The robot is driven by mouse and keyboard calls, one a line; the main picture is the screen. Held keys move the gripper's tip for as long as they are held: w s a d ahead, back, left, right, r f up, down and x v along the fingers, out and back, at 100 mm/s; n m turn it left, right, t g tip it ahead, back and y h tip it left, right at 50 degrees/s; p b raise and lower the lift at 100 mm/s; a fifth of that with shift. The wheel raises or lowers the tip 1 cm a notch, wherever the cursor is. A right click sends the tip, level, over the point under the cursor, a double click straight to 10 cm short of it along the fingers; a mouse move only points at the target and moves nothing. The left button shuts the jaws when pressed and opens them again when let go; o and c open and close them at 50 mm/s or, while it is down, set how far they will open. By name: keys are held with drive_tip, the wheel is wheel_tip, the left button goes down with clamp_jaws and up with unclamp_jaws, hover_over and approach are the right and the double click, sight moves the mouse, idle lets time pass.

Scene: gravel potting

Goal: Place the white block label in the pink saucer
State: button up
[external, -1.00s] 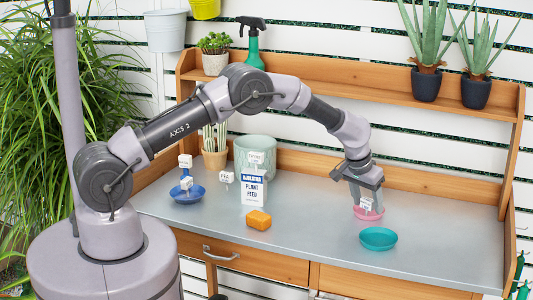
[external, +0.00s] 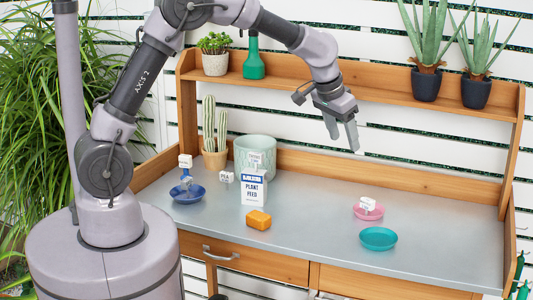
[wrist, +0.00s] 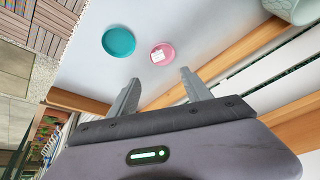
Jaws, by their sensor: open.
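The white block label (external: 367,204) lies in the pink saucer (external: 360,215) at the right of the bench. In the wrist view the label (wrist: 157,57) also shows inside the pink saucer (wrist: 169,48). My gripper (external: 343,136) is open and empty, raised well above the bench, up and to the left of the saucer in the external view. Its two fingers also show apart in the wrist view (wrist: 160,88), with nothing between them.
A teal saucer (external: 378,239) sits just in front of the pink one. A blue saucer (external: 187,195) with white labels, a plant feed packet (external: 253,190), an orange block (external: 258,220), a cactus pot (external: 214,160) and a pale green pot (external: 242,150) stand to the left.

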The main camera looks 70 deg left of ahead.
drive_tip(key=s+d+r+m+t, duration=0.15)
drive_tip(key=s+r, duration=0.35)
drive_tip(key=s, duration=0.7)
drive_tip(key=s+d+r+m, duration=0.1)
drive_tip(key=s+r+m, duration=0.3)
drive_tip(key=s, duration=0.9)
drive_tip(key=s+f+m, duration=0.1)
drive_tip(key=s+f, duration=0.1)
drive_tip(key=s, duration=0.8)
